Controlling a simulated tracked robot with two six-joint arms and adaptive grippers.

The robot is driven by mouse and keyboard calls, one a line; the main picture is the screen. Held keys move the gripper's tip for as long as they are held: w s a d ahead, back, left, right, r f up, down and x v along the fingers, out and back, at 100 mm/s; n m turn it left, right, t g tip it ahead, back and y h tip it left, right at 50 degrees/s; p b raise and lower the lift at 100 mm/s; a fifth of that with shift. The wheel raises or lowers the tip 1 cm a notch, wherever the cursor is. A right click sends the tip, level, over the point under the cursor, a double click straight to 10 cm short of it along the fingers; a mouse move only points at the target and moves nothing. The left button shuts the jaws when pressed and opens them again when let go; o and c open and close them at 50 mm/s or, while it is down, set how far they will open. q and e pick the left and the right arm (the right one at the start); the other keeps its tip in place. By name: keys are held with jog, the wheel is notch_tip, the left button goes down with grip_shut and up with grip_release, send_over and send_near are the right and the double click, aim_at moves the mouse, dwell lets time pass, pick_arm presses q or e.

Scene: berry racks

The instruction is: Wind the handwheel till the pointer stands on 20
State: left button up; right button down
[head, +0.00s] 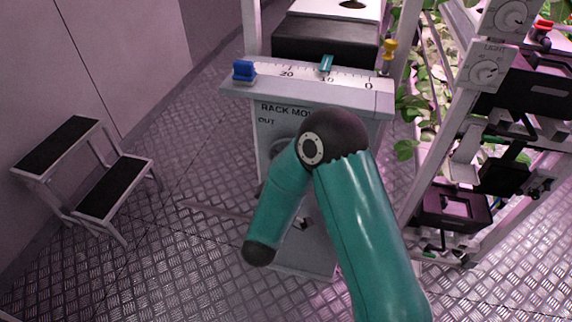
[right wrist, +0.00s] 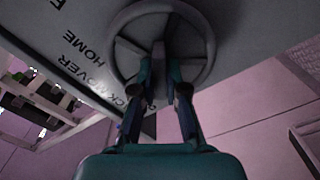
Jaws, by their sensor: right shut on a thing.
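The handwheel (right wrist: 202,72) is a grey spoked ring on the front of the rack mover cabinet (head: 335,99). In the head view my arm hides most of it. My right gripper (right wrist: 162,80) is shut on the handwheel, its fingers reaching over the near part of the ring. Exactly which part they pinch is too dark to tell. A white scale (head: 305,77) on the cabinet top reads 20 at left, 10 in the middle and 0 at right. The teal pointer (head: 326,64) stands at about 10. My left gripper is not in view.
A blue block (head: 244,70) sits at the scale's left end and a yellow knob (head: 389,52) at its right end. A step stool (head: 115,187) stands at left. The plant rack (head: 447,150) rises close on the right.

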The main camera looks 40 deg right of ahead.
jog(key=shift+s+d+f+n, duration=0.1)
jog(key=shift+f+n, duration=0.15)
jog(key=shift+n, duration=0.05)
jog(key=c, duration=1.2)
grip_release()
jog(key=shift+r, duration=0.15)
jog(key=v, duration=1.2)
